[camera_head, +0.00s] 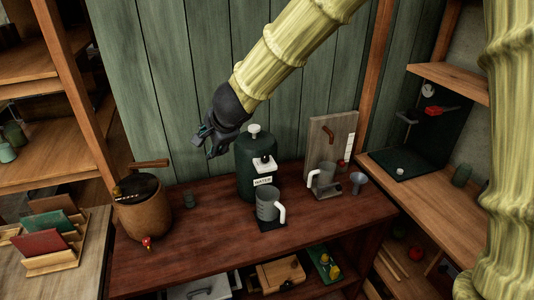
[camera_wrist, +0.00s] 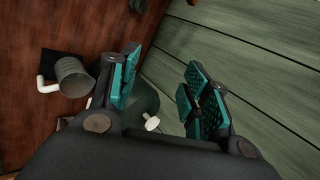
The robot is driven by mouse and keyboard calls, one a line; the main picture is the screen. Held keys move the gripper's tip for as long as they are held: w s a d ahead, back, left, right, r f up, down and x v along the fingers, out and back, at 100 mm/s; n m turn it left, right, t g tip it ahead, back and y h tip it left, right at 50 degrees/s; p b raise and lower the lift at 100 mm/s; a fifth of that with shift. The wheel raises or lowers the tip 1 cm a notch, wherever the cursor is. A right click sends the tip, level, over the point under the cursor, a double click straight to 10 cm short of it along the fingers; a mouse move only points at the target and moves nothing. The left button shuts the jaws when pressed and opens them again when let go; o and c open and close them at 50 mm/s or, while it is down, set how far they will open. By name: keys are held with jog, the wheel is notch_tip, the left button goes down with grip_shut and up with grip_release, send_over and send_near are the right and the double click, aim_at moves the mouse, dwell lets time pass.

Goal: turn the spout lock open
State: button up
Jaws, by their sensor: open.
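A dark green canister (camera_head: 257,160) labelled WATER stands upright on the brown counter (camera_head: 170,245) against the wall. It has a white knob (camera_head: 254,129) on top and a pale spout fitting with a dark knob (camera_head: 264,162) on its front. I cannot tell which part is the spout lock. A grey mug (camera_head: 268,204) with a white handle stands below the spout. My gripper (camera_head: 207,143) is open and empty, in the air left of the canister's top. In the wrist view its fingers (camera_wrist: 165,92) are apart, with the canister's white knob (camera_wrist: 151,122) near them.
A brown pot (camera_head: 145,215) with a dark lid and red tap stands on the left. On the right are an upright board (camera_head: 330,140), a second mug (camera_head: 324,182) and a funnel (camera_head: 357,183). The green plank wall (camera_head: 160,80) is close behind my gripper. The counter's left front is clear.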

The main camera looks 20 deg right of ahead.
jog(key=w+d+n, duration=0.3)
jog(key=d+n, duration=0.3)
jog(key=n, duration=0.3)
jog(key=n+g+h, duration=0.1)
jog(key=n+g, duration=0.3)
jog(key=n, duration=0.5)
send_near(266, 156)
jog(key=shift+p+x, duration=1.75)
jog(key=shift+x, duration=2.45)
jog(key=shift+a, duration=0.1)
jog(key=shift+s, duration=0.1)
jog(key=c, duration=1)
